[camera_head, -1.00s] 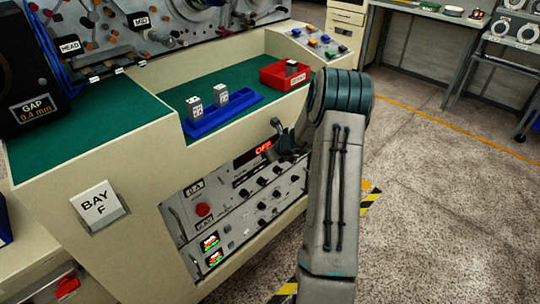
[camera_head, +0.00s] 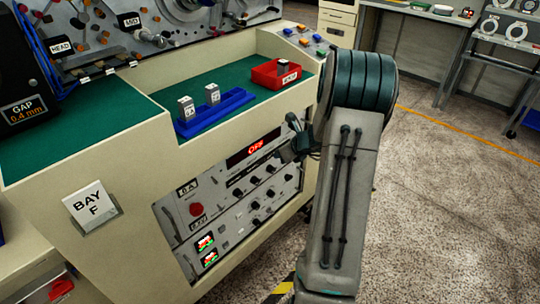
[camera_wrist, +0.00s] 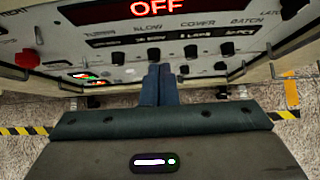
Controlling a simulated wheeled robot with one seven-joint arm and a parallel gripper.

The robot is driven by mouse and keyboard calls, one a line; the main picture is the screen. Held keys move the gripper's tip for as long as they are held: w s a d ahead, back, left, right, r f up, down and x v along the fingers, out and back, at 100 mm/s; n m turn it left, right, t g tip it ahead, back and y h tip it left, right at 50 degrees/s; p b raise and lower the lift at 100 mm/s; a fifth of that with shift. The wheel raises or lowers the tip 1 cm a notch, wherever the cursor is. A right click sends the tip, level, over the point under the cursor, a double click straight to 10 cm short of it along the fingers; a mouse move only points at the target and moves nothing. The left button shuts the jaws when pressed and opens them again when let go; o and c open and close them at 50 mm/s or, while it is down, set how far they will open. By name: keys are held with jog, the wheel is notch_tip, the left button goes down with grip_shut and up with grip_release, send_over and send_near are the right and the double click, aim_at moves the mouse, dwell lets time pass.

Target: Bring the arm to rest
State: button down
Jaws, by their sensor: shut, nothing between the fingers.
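My gripper (camera_head: 295,142) is in front of the control panel (camera_head: 235,190), near its right upper end, and is partly hidden behind my own arm in the head view. In the wrist view the two fingers of my gripper (camera_wrist: 159,72) are together, with nothing between them. They point toward the lower part of the panel, whose red display reads OFF (camera_wrist: 157,7). I cannot tell how far the fingertips are from the panel; no contact shows. My arm is bent, with its elbow raised at the right of the cabinet.
The cream cabinet (camera_head: 120,250) bears a green top with a blue tray (camera_head: 215,114) holding two small blocks and a red bin (camera_head: 280,77). A BAY F sign (camera_head: 90,204) is on its front. Speckled floor at right is open, with a bench (camera_head: 430,20) behind.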

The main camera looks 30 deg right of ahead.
jog(key=s+a+r+n+g+y+p, duration=0.1)
jog(key=s+a+r+n+g+p, duration=0.15)
jog(key=s+a+r+n, duration=0.5)
jog(key=s+a+r+n+g+p, duration=0.2)
jog(key=s+a+r+n+p, duration=0.15)
jog(key=a+r+n, duration=0.7)
jog(key=s+a+r+n+h+p, duration=0.2)
jog(key=s+a+r+n, duration=0.1)
jog(key=s+n, duration=0.4)
jog(key=s+a+r+n+g+h+p, duration=0.1)
jog(key=s+a+r+n+p, duration=0.1)
jog(key=s+n, duration=0.5)
jog(key=shift+s+a+r+h, duration=0.45)
jog(key=shift+s+r, duration=0.35)
jog(key=shift+s, duration=0.35)
